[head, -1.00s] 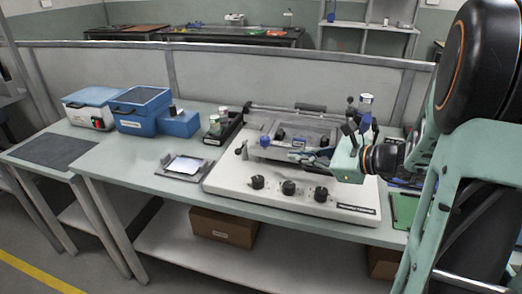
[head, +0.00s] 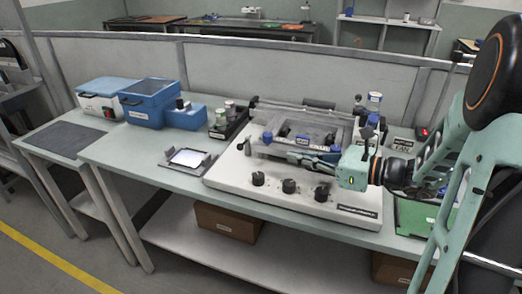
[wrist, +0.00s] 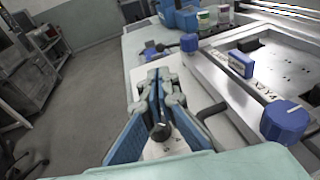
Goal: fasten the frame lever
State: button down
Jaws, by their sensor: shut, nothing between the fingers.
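A white printer-like machine (head: 225,178) stands on the bench with a metal frame (head: 258,149) on top. Blue knobs sit at the frame's edge, one at its left corner (head: 267,137) and one close to my gripper. In the wrist view a near blue knob (wrist: 285,122) and a far blue knob (wrist: 190,42) flank a blue labelled block (wrist: 241,64). I cannot tell for sure which part is the frame lever. My gripper (head: 290,155) is shut and empty, along the frame's front side. In the wrist view its fingertips (wrist: 158,76) are left of the frame, apart from the knobs.
Black dials (head: 289,186) line the machine's front. A dark rack of jars (head: 225,124) and a tray with a pale plate (head: 187,160) lie to its left, blue boxes (head: 148,103) farther left. A bottle (head: 374,103) stands behind my gripper. A partition closes the back.

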aim_at(243, 147)
jog(key=b+x, duration=0.2)
jog(key=x, duration=1.2)
jog(key=shift+d+f, duration=0.1)
